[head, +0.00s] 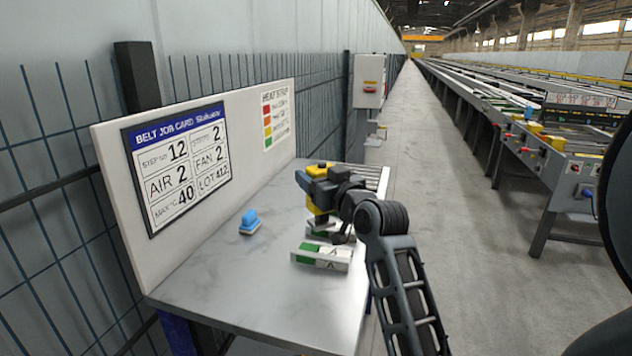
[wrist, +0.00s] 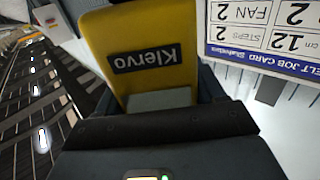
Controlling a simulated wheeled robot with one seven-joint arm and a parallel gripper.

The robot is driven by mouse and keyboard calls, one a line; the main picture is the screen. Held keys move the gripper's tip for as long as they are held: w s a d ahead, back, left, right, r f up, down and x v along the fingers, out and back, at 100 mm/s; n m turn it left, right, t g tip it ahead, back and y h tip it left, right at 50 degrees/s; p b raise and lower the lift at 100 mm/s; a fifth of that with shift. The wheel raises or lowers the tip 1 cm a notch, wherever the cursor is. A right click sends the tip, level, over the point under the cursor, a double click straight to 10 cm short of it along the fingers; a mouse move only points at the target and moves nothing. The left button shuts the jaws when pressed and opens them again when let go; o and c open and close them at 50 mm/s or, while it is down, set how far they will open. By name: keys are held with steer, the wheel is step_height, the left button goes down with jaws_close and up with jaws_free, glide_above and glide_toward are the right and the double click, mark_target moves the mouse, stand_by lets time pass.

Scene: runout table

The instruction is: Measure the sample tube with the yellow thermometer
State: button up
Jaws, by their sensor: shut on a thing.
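The yellow thermometer (wrist: 140,45) fills the middle of the wrist view, with a dark label reading "Klervo" upside down. My gripper (head: 318,205) is shut on it above the far part of the table. In the head view the thermometer (head: 319,197) is partly hidden by my gripper, and its lower end is near a green and white piece (head: 318,228). I cannot tell whether they touch. A second green and white piece in a pale holder (head: 307,263) lies nearer. I cannot make out a sample tube for certain in either view.
A small blue object (head: 249,221) sits left on the grey table (head: 225,285). A board behind carries a job card (head: 177,168) and a heat strip (head: 275,120). A wire fence (head: 50,250) runs behind it. The table's front left is clear. A conveyor line (head: 560,165) stands right, across the aisle.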

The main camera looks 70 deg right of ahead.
steer(key=shift+f+b, duration=2.45)
steer(key=shift+f, duration=0.4)
steer(key=shift+f+b, duration=0.4)
steer(key=shift+f, duration=0.35)
steer(key=shift+r, duration=0.1)
steer(key=shift+r+p, duration=3.05)
steer(key=shift+r, duration=0.55)
